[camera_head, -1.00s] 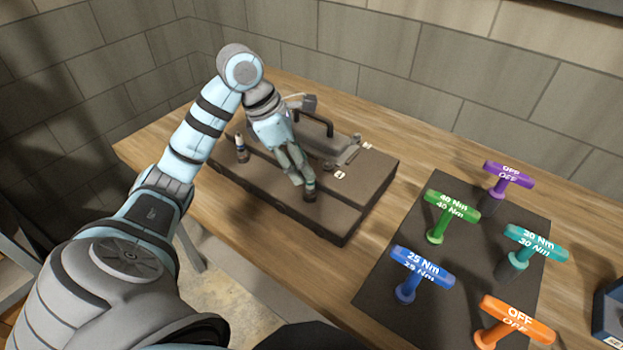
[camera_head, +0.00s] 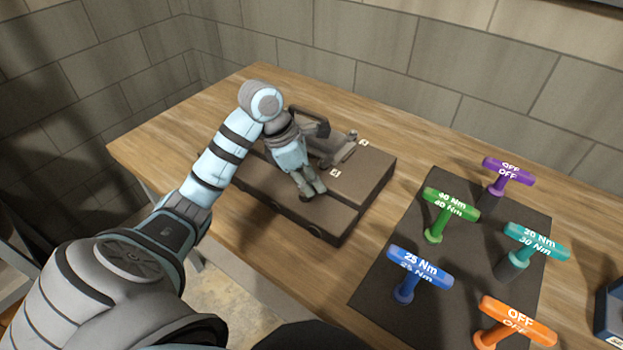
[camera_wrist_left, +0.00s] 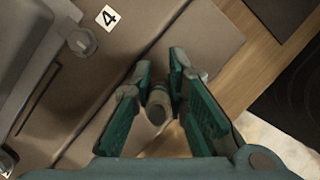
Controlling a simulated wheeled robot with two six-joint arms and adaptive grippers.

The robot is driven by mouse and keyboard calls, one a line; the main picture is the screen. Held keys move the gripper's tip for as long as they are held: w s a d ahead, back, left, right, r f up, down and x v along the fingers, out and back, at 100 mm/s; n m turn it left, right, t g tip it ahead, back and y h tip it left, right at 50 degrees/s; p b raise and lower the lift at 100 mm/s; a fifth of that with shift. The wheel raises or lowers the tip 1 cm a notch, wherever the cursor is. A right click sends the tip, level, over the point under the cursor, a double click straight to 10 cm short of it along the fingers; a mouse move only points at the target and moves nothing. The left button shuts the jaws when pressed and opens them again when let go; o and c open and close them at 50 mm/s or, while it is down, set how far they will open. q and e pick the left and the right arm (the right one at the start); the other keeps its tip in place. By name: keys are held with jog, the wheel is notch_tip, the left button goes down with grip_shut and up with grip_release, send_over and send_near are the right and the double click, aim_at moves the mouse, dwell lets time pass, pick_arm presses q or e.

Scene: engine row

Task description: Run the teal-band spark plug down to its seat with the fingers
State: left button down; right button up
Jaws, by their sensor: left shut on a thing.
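The dark engine block (camera_head: 345,215) lies on the wooden bench. My left gripper (camera_head: 312,194) is over the block's front step, near its right end, pointing down. In the left wrist view, my left gripper (camera_wrist_left: 159,75) is shut on a pale grey, rounded spark plug (camera_wrist_left: 157,103) standing between the fingers. My right gripper is not in view.
A label 4 (camera_wrist_left: 107,17) marks the block beside the gripper. To the right, a dark mat (camera_head: 462,255) holds several coloured T-handle wrenches, including a teal one (camera_head: 537,241). Bare bench lies between block and mat.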

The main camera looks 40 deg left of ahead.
pick_arm(q)
jog(key=shift+a+m, duration=0.1)
jog(key=shift+m, duration=0.2)
jog(key=shift+m+g+h+b, duration=0.4)
jog(key=shift+m+b, duration=0.1)
jog(key=shift+m, duration=0.7)
jog(key=m+p, duration=0.1)
jog(key=p, duration=0.1)
jog(key=m+g+p, duration=0.1)
jog(key=p, duration=0.1)
jog(key=shift+s+r+m, duration=0.25)
jog(key=shift+r+m, duration=0.05)
jog(key=shift+m+p, duration=0.5)
jog(key=shift+p, duration=0.25)
jog(key=shift+f, duration=0.2)
jog(key=c, duration=1.5)
grip_release()
jog(key=shift+f+g, duration=0.1)
jog(key=shift+g, duration=0.2)
